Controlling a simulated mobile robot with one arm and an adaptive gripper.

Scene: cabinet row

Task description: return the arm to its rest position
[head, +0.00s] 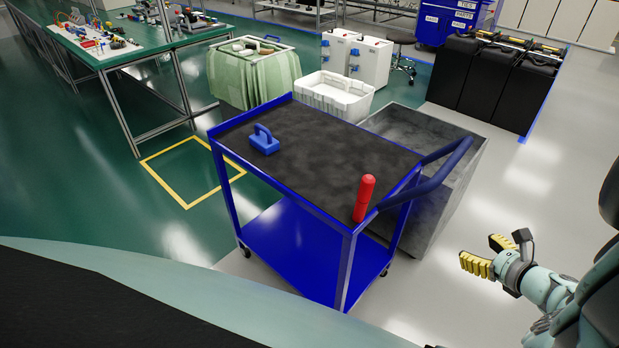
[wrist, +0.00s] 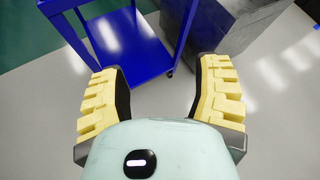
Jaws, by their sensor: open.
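My gripper (head: 487,254) is at the lower right in the head view, to the right of the blue cart and apart from it. Its yellow padded fingers stand apart with nothing between them. In the wrist view my gripper (wrist: 160,95) shows both fingers spread over bare grey floor. My arm runs off the right edge of the head view, and part of it is cut off there.
A blue cart (head: 290,209) with a dark top carries a blue-handled object (head: 264,139) and a red cylinder (head: 364,198). A grey box (head: 450,165) stands behind it. Black bins (head: 490,85) stand at the back right. Floor around my gripper is clear.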

